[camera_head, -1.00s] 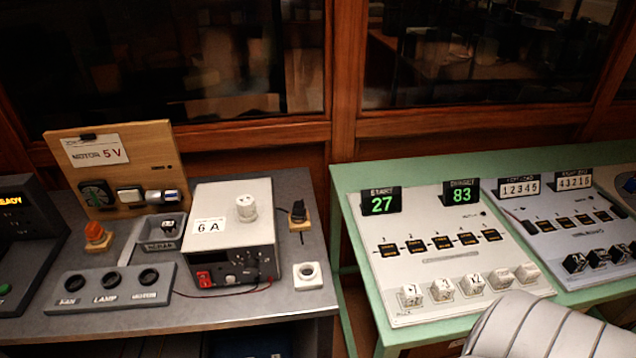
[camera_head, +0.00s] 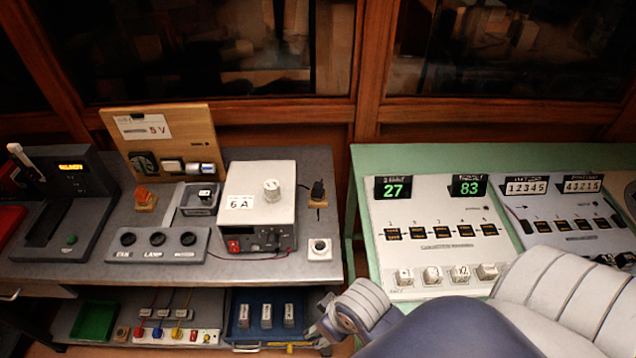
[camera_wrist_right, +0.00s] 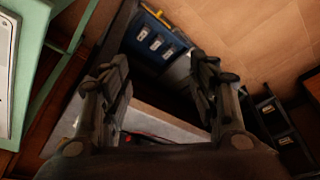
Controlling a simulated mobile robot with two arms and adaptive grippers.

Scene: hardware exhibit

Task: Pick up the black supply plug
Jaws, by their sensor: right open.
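A black plug (camera_head: 317,189) stands upright on a small wooden block at the right end of the grey table (camera_head: 330,262), beside the power supply. It is the likely supply plug. My right arm reaches in from the lower right of the head view. Its gripper (camera_head: 322,328) is low, near the table's front right corner, well apart from the plug and partly hidden by the arm. In the right wrist view, the gripper (camera_wrist_right: 160,78) is open with nothing between its fingers. The plug cannot be made out there. My left gripper is not in view.
The power supply (camera_head: 262,192) stands left of the plug, and a white socket block (camera_head: 319,249) in front of it. A green table (camera_head: 362,160) with counter panels is to the right, across a narrow gap. A lower shelf holds a blue tray (camera_head: 243,338) and a green tray (camera_head: 94,320).

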